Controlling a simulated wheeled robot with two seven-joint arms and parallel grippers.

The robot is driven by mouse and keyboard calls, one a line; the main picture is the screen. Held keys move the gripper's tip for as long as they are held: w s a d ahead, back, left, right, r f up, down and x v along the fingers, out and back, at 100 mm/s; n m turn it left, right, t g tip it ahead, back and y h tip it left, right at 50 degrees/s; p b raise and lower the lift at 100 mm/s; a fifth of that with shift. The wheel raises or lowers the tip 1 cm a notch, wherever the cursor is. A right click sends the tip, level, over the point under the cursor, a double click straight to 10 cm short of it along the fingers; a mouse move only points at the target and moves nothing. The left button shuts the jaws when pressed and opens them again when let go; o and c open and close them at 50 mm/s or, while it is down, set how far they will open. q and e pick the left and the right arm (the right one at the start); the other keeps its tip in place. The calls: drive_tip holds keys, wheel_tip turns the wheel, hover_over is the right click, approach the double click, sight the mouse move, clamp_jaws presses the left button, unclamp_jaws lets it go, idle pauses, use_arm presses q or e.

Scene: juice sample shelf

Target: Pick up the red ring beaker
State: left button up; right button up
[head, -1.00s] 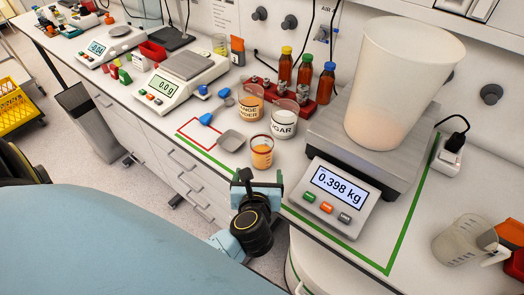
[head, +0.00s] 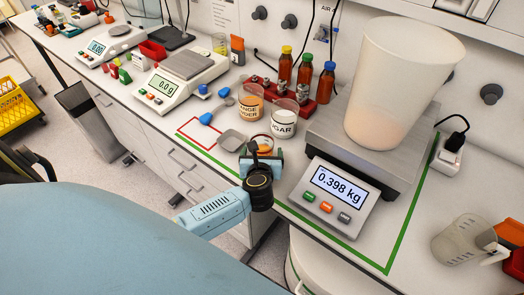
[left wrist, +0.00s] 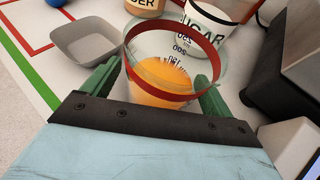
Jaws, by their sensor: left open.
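The red ring beaker is a clear beaker with a red band near its rim and orange contents; it stands upright on the bench in the left wrist view (left wrist: 165,75). In the head view the beaker (head: 264,141) is mostly hidden behind my left gripper (head: 262,163). The left gripper also shows in the left wrist view (left wrist: 158,90), open, with one green finger on each side of the beaker's lower part. I cannot tell whether the fingers touch the glass. My right gripper is not in view.
A grey scoop tray (head: 232,141) is left of the beaker. Sugar (head: 284,124) and orange powder (head: 250,108) beakers stand close behind. A large scale (head: 340,190) with a big tub (head: 385,120) is to the right. A measuring jug (head: 462,243) is far right.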

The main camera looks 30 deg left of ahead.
sight(262, 140)
use_arm(q)
drive_tip(key=shift+w, duration=0.1)
drive_tip(key=c, duration=1.2)
drive_tip(key=shift+r, duration=0.15)
drive_tip(key=shift+c, duration=0.2)
wheel_tip(262, 140, up, 10)
drive_tip(key=shift+f+p, duration=0.1)
drive_tip(key=shift+p, duration=0.75)
